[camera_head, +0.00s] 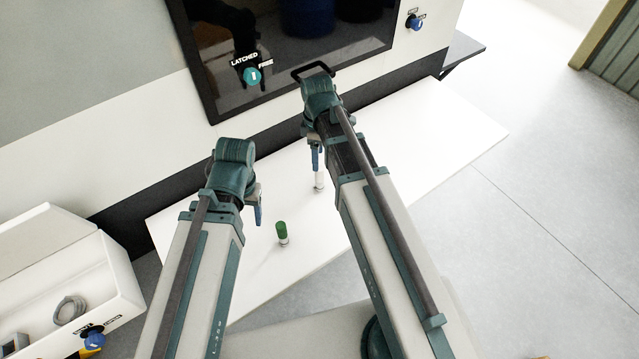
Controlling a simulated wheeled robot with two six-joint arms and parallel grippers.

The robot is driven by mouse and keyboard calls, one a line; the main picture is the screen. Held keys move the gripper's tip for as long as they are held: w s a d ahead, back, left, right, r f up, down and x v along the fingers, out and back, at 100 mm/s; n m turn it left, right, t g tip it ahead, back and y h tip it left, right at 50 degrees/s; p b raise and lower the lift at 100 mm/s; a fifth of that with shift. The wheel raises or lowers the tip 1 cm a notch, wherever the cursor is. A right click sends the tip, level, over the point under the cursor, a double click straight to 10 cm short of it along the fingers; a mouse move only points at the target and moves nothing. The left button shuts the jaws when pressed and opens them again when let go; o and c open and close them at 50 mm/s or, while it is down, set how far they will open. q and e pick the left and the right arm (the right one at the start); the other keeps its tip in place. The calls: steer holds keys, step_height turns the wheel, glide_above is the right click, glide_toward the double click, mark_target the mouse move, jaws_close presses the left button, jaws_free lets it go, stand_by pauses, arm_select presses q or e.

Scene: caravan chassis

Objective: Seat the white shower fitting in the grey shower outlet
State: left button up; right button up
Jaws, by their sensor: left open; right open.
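A small white cylindrical piece (320,181), which looks like the white shower fitting, stands upright on the white worktop (430,130). My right gripper (317,158) is open just above or around its top; the arm partly hides the fingers, so I cannot tell if they touch it. My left gripper (256,212) is open and empty above the worktop, left of the white piece. I cannot clearly make out the grey shower outlet. A grey coiled ring (70,309) lies in the open white box at lower left.
A green-topped cylinder (282,232) stands on the worktop near my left gripper. The open white box (122,275) has a blue knob (94,339). A dark panel with a teal knob (252,76) backs the worktop. The worktop's right part is clear.

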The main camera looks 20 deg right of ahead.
mark_target(320, 175)
arm_select(q)
steer(key=shift+f+b, duration=1.7)
steer(key=shift+f, duration=0.6)
arm_select(e)
steer(key=shift+f, duration=2.3)
arm_select(q)
steer(key=shift+f, duration=0.1)
arm_select(e)
steer(key=shift+f, duration=0.1)
arm_select(q)
step_height(320, 175, down, 5)
steer(key=b, duration=0.5)
arm_select(e)
steer(key=f, duration=0.5)
steer(key=shift+s+d, duration=0.15)
steer(key=shift+d, duration=0.15)
jaws_close()
